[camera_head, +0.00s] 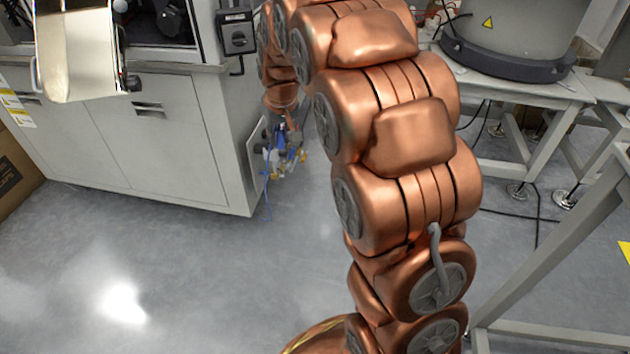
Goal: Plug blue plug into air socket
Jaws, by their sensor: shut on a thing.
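My copper arm reaches away from the camera, and its end comes down beside the right side of the grey cabinet. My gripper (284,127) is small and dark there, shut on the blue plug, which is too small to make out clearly. The air unit (287,160), with blue parts and brass fittings, is mounted on a pale plate on the cabinet's side, right at my gripper. The air socket cannot be told apart from the other fittings. Whether the plug touches it cannot be seen.
The grey cabinet (150,140) stands at the left, with a metal chute (78,50) above it. A thin blue hose (266,205) hangs to the floor. A table with a large round feeder (515,35) stands at the right. The floor in front is clear.

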